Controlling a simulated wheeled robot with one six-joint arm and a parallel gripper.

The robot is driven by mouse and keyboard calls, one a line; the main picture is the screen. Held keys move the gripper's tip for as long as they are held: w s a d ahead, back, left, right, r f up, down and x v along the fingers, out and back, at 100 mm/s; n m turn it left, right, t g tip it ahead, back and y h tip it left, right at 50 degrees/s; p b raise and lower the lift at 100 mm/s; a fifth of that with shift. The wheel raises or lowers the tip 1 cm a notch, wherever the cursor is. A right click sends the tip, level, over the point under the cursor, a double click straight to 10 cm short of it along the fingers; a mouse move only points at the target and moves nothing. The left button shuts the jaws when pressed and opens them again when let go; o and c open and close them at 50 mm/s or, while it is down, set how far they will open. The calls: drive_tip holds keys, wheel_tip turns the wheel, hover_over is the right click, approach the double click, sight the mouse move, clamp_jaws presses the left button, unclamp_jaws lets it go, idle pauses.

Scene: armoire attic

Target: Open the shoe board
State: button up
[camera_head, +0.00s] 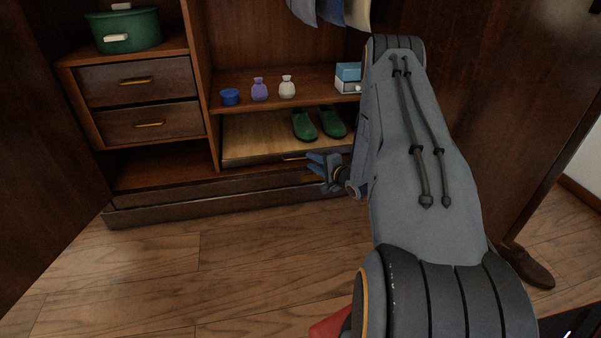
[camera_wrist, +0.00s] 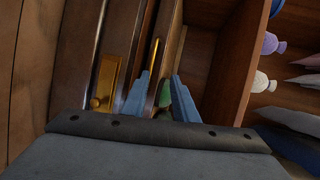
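The shoe board (camera_head: 255,136) is a light wooden pull-out board low in the armoire, with green shoes (camera_head: 318,124) on its right part. Its front edge carries a thin brass handle (camera_head: 294,158). My gripper (camera_head: 312,163) is in front of this edge, close to the handle's right end. In the wrist view my gripper (camera_wrist: 160,76) has its two blue fingers apart with nothing held between them. There the handle (camera_wrist: 154,52) lies just beyond the fingertips, and whether they touch it I cannot tell. A bit of green shoe (camera_wrist: 166,93) shows between the fingers.
A brass plate with a knob (camera_wrist: 107,85) is beside the fingers in the wrist view. A shelf (camera_head: 315,86) above holds small bottles and a box (camera_head: 349,78). Closed drawers (camera_head: 139,83) are at left. Armoire doors stand open; a brown shoe (camera_head: 527,267) lies at right.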

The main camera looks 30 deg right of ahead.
drive_tip(key=shift+m, duration=0.4)
drive_tip(key=w+f+b, duration=0.1)
drive_tip(key=w, duration=0.1)
drive_tip(key=w+f+b, duration=0.1)
drive_tip(key=w+b, duration=0.1)
drive_tip(key=w, duration=0.1)
drive_tip(key=w+f+b, duration=0.2)
drive_tip(key=shift+w+a, duration=0.2)
drive_tip(key=shift+w, duration=0.05)
clamp_jaws()
idle(1.1)
